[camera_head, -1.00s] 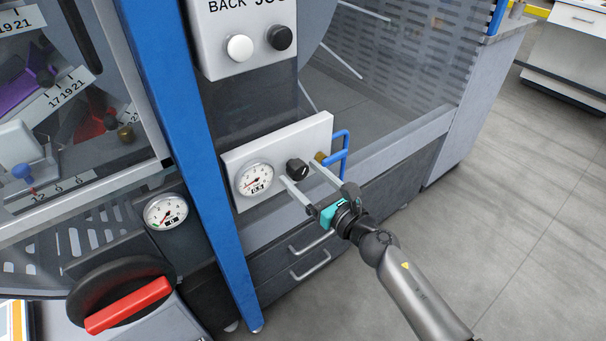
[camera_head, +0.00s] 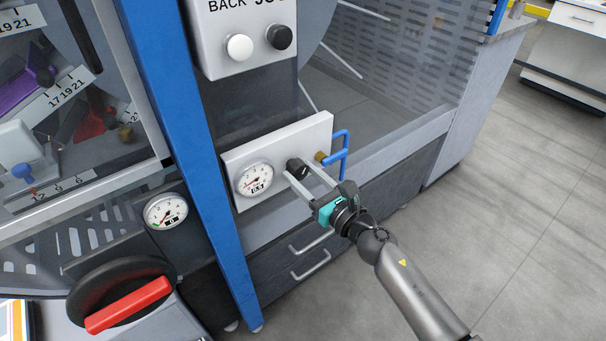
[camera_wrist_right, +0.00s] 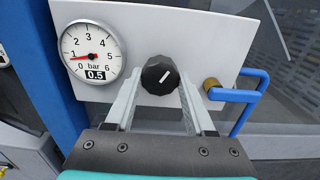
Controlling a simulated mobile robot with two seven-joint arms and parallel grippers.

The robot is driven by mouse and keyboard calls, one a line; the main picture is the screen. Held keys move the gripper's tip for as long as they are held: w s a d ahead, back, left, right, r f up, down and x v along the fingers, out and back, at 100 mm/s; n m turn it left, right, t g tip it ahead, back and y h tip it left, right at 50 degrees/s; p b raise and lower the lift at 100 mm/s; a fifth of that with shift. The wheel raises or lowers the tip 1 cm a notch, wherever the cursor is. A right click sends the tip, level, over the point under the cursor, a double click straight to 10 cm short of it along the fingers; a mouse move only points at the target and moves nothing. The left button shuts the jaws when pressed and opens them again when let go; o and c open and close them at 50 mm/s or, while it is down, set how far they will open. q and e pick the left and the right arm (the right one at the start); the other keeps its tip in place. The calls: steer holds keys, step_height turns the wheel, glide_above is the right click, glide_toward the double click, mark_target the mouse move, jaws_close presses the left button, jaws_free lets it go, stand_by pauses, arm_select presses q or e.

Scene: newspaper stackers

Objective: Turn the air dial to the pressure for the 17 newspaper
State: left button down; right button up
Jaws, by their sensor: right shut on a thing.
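The air dial, a round black knob (camera_head: 297,169), sits on a light panel (camera_head: 318,128). It also shows in the right wrist view (camera_wrist_right: 160,76), where its white mark points up and to the right. My right gripper (camera_head: 303,174) is shut on the knob, with one finger on each side; its fingers (camera_wrist_right: 160,88) also show in the wrist view. The round pressure gauge (camera_head: 254,180) is just left of the knob. In the wrist view the gauge (camera_wrist_right: 88,53) shows 0.5 bar, with its red needle toward the left. My left gripper is not in view.
A blue bent handle (camera_head: 345,146) with a brass fitting (camera_head: 320,158) is close right of the knob. A blue post (camera_head: 190,140) stands left of the panel. A second gauge (camera_head: 165,212) and a red-handled switch (camera_head: 128,304) are at lower left. Open floor lies right.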

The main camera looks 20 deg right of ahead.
jaws_close()
